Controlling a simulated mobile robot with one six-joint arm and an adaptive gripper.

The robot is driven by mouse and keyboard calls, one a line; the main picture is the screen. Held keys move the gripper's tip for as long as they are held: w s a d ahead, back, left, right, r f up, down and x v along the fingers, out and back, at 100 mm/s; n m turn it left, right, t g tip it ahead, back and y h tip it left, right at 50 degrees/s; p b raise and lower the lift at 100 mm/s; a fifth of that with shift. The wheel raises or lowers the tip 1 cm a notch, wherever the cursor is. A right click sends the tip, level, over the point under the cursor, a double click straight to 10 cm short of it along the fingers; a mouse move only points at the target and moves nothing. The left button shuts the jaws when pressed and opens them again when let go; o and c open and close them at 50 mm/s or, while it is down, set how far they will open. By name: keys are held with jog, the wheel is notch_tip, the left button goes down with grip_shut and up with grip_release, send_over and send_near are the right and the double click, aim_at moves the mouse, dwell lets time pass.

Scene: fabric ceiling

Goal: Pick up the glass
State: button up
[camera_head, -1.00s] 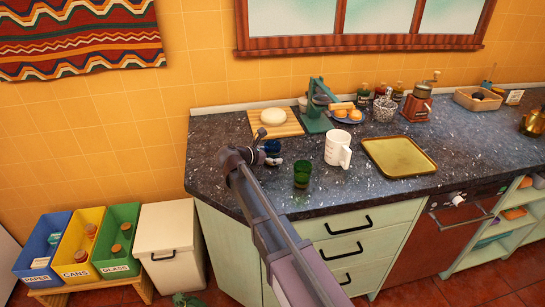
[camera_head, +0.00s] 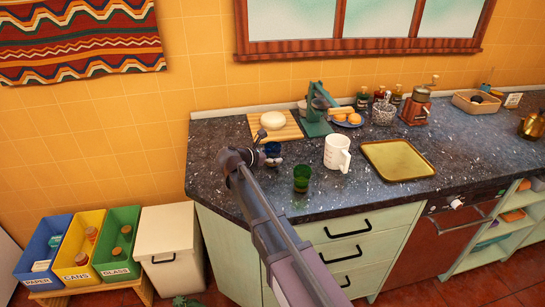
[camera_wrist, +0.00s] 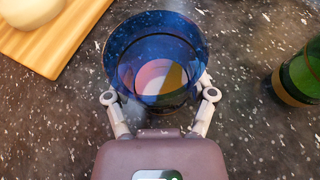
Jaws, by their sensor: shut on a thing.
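A dark blue glass (camera_head: 273,149) is at the left part of the counter, partly hidden by my arm in the head view. In the wrist view the blue glass (camera_wrist: 155,50) is upright, with its wide mouth facing the camera. My gripper (camera_wrist: 160,96) is shut on it, one finger on each side of its near part. My gripper (camera_head: 271,160) is low over the counter in the head view; I cannot tell whether the glass touches the counter. A green glass (camera_head: 302,178) stands apart to the right, and it also shows in the wrist view (camera_wrist: 302,76).
A white mug (camera_head: 337,152) and a yellow tray (camera_head: 398,160) are to the right on the dark counter (camera_head: 350,190). A wooden board (camera_head: 288,129) with a pale round lump and a green press (camera_head: 316,115) stand behind. Recycling bins are at lower left.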

notch_tip(320, 180, up, 2)
jog(key=shift+r+p, duration=0.25)
jog(key=shift+p, duration=0.75)
jog(key=s+a, duration=0.3)
jog(key=a, duration=0.1)
jog(key=s+a, duration=0.4)
jog(key=s+a+r+p, duration=0.1)
jog(key=s+a, duration=0.2)
jog(key=a, duration=0.1)
jog(key=shift+s+r, duration=0.1)
jog(key=shift+s, duration=0.2)
jog(key=shift+r, duration=0.15)
notch_tip(320, 180, up, 4)
jog(key=p, duration=0.4)
jog(key=shift+a+f, duration=0.1)
jog(key=shift+f, duration=0.1)
